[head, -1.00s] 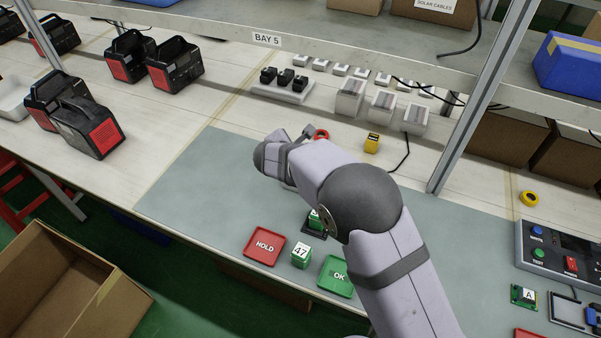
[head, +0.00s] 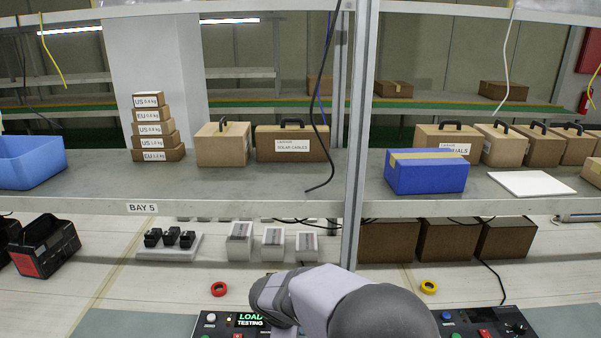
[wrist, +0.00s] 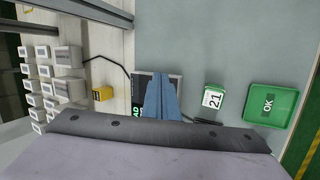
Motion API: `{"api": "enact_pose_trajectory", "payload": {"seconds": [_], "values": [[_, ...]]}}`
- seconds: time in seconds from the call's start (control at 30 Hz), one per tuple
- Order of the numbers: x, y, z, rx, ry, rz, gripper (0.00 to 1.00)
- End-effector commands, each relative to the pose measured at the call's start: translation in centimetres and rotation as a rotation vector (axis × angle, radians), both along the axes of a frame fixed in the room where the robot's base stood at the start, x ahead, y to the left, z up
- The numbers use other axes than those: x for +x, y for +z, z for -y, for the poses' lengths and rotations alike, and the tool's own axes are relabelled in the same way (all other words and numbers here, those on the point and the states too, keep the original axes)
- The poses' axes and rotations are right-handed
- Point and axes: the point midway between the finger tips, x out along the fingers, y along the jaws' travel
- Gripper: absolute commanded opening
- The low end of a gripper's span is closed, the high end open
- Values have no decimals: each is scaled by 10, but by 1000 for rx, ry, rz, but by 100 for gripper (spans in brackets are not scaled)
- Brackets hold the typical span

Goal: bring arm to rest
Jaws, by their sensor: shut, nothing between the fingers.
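My gripper (wrist: 160,97) shows in the wrist view as blue fingers held together, with nothing between them. In that picture the fingers overlap the tester (wrist: 140,88) with its lit display, above the grey-green mat (wrist: 225,40). How high they are over the tester I cannot tell. In the head view my arm comes in at the bottom middle. Its fingers are not visible there, and the arm covers part of the load tester (head: 235,320).
In the wrist view a green block marked 21 (wrist: 213,97) and the green OK tray (wrist: 270,104) lie to the right. A yellow block (wrist: 103,94) is to the left. In the head view a shelf edge (head: 250,208) and a metal upright (head: 356,140) stand beyond my arm.

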Motion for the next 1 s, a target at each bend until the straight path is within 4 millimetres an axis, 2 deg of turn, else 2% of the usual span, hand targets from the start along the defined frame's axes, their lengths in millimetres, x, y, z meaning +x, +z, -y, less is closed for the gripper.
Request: {"api": "enact_pose_trajectory", "payload": {"seconds": [0.03,0.1,0.2,0.33,0.4,0.5,0.6,0.7,1.0], "values": [[-17,6,33,47,-140,-24,0],[-47,8,71,116,-342,-61,0],[-97,10,114,218,-637,-108,0],[-158,9,144,333,-972,-155,0],[-183,8,151,380,-1115,-174,0],[-209,6,155,433,-1265,-192,0],[-225,4,155,463,-1353,-203,0],[-231,4,155,477,-1392,-209,0],[-232,3,155,477,-1395,-211,0]]}}
